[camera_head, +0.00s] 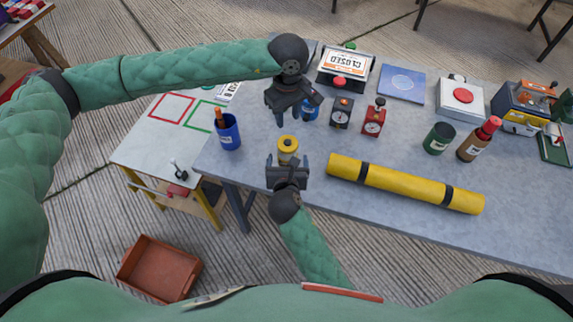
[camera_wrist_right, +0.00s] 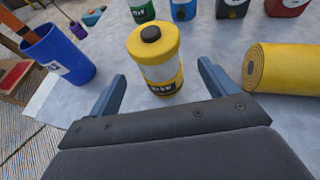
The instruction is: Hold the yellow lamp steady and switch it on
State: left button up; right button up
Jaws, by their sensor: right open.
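The yellow lamp (camera_head: 288,146), a short cylinder with a pale band, stands upright on the grey table. In the right wrist view the lamp (camera_wrist_right: 157,72) has a black button (camera_wrist_right: 151,34) on its yellow top. My right gripper (camera_head: 287,160) is open just in front of the lamp, its two fingers (camera_wrist_right: 160,90) pointing toward it, one to each side. The lamp is not gripped. My left gripper (camera_head: 299,110) looks open and empty, held above and behind the lamp, its fingers apart.
A blue cup (camera_head: 228,134) stands left of the lamp. A rolled yellow mat (camera_head: 400,184) lies to the right. A blue can (camera_head: 310,112), a black timer (camera_head: 341,111) and a red timer (camera_head: 375,119) stand behind. The tabletop right around the lamp is clear.

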aim_at(288, 152)
jog(key=shift+x, duration=2.75)
jog(key=c, duration=1.2)
pick_arm(q)
grip_shut()
pick_arm(e)
jog(key=shift+c, duration=0.4)
pick_arm(q)
jog(key=shift+d+f, duration=0.1)
